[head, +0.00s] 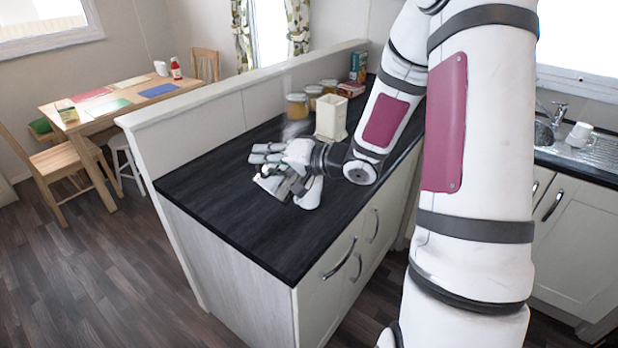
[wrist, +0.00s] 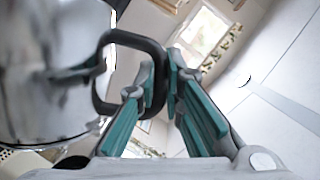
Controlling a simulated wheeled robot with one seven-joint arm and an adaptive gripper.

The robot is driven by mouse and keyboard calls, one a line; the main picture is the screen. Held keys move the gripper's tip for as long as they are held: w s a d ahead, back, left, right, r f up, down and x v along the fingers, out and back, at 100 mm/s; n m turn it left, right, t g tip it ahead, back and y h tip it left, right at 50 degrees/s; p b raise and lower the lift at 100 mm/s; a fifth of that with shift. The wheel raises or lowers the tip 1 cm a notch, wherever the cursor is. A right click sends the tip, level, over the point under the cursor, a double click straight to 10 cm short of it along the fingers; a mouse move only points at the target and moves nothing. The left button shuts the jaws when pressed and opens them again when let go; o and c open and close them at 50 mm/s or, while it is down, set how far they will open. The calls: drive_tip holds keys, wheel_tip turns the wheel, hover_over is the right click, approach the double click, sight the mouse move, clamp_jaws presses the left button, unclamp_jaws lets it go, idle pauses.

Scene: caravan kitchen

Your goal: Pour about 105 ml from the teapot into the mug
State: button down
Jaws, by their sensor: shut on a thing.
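My gripper (wrist: 160,75) is shut on the black handle (wrist: 103,85) of the teapot, a shiny metal pot (wrist: 45,90) filling the left of the wrist view. In the head view my gripper (head: 268,153) is over the dark counter, and a silvery part of the teapot (head: 270,184) shows below it, mostly hidden by the gripper. A small white shape (head: 309,193) sits just right of it; I cannot tell whether it is the mug. The teapot's spout and any liquid are not visible.
The dark counter (head: 235,220) is clear at its near end. A cream canister (head: 331,118), jars (head: 297,106) and boxes (head: 357,68) stand at the back. A raised partition (head: 230,92) runs along the left. A white cup (head: 580,132) is by the sink at right.

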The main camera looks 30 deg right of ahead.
drive_tip(key=shift+w+d+r+m+t+y+b, duration=0.15)
drive_tip(key=shift+d+r+m+y+b, duration=0.1)
drive_tip(key=shift+d+r+m, duration=0.35)
drive_tip(key=shift+w+d+r+m+t+y+b, duration=0.15)
drive_tip(key=shift+d+r+m+y+b, duration=0.2)
drive_tip(key=shift+d+r, duration=0.45)
idle(0.7)
drive_tip(key=shift+w+d+r+m+p, duration=0.1)
drive_tip(key=shift+d+m+p, duration=0.15)
drive_tip(key=shift+d+p, duration=0.4)
drive_tip(key=shift+a+b, duration=0.3)
drive_tip(key=shift+b, duration=0.1)
drive_tip(key=a+f+n, duration=0.1)
drive_tip(key=a+f+n+h, duration=0.1)
drive_tip(key=a, duration=0.1)
drive_tip(key=s+a+f+n, duration=0.1)
drive_tip(key=shift+a+f+g+p, duration=0.2)
drive_tip(key=shift+f+g+p, duration=0.15)
drive_tip(key=shift+g, duration=0.05)
drive_tip(key=shift+s+a+f+n+h, duration=0.1)
drive_tip(key=shift+a+n+h, duration=0.3)
drive_tip(key=shift+a+n, duration=0.15)
drive_tip(key=shift+s+a+f+n+h+b, duration=0.1)
drive_tip(key=shift+a+f+n+h+b, duration=0.3)
drive_tip(key=shift+a+f, duration=0.3)
drive_tip(key=shift+s+a+f+n+h+b, duration=0.1)
drive_tip(key=shift+a+f+n+h+b, duration=0.1)
drive_tip(key=shift+a+f+n, duration=0.45)
drive_tip(key=shift+d+f, duration=0.1)
drive_tip(key=shift+f, duration=0.1)
